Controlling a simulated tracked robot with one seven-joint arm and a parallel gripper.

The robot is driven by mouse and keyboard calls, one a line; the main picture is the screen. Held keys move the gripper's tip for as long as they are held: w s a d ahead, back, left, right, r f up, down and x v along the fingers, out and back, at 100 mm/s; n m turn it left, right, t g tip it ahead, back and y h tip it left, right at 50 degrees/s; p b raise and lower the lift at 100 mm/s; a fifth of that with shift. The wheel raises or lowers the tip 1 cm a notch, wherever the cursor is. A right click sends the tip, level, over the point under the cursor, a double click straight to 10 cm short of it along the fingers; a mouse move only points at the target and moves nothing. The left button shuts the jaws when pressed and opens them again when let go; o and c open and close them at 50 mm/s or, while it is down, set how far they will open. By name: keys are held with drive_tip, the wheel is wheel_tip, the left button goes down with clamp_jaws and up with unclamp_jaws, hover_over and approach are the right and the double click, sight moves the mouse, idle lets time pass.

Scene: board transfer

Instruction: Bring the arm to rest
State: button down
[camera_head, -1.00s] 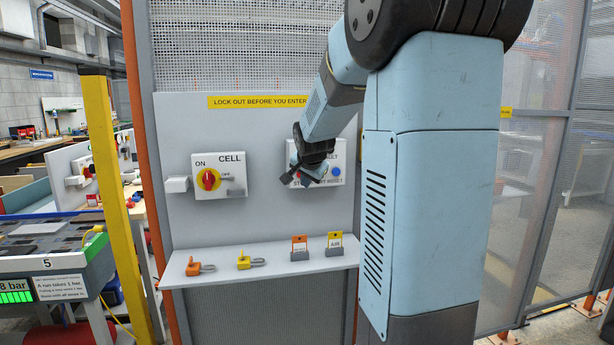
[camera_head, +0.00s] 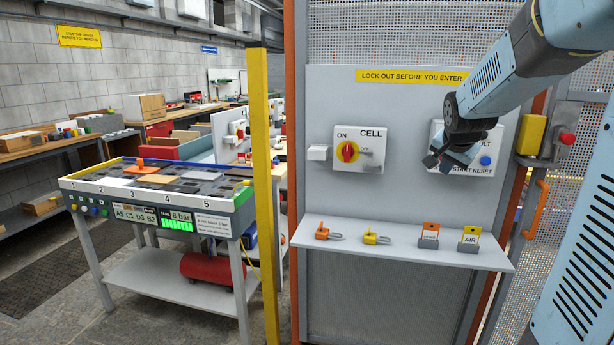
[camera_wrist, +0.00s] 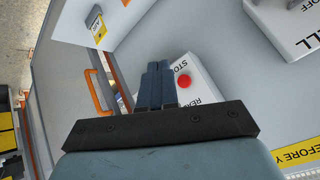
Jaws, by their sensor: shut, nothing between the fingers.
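My gripper (camera_head: 434,160) is shut and empty, held in front of the right-hand control box (camera_head: 493,148) on the grey lockout board (camera_head: 400,94). It hides part of that box. The box's blue button (camera_head: 485,160) shows right of the gripper. In the wrist view my shut fingers (camera_wrist: 158,68) point up the picture, beside a red button (camera_wrist: 184,81) on the box. I cannot tell whether they touch the box. My arm reaches in from the upper right, bent and raised.
Left on the board is the CELL switch (camera_head: 347,151), its red knob on yellow. The shelf (camera_head: 400,247) below holds an orange padlock (camera_head: 322,232), a yellow padlock (camera_head: 371,238) and two tags.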

drive_tip(key=s+a+f+n+g+y, duration=0.1)
drive_tip(key=s+a+n, duration=0.4)
drive_tip(key=s, duration=0.9)
drive_tip(key=s+a+f+n+g+y, duration=0.1)
drive_tip(key=s+a+n, duration=0.4)
drive_tip(key=s+a, duration=0.4)
drive_tip(key=shift+s+a+y, duration=0.4)
drive_tip(key=shift+s, duration=2.3)
drive_tip(key=shift+f, duration=0.1)
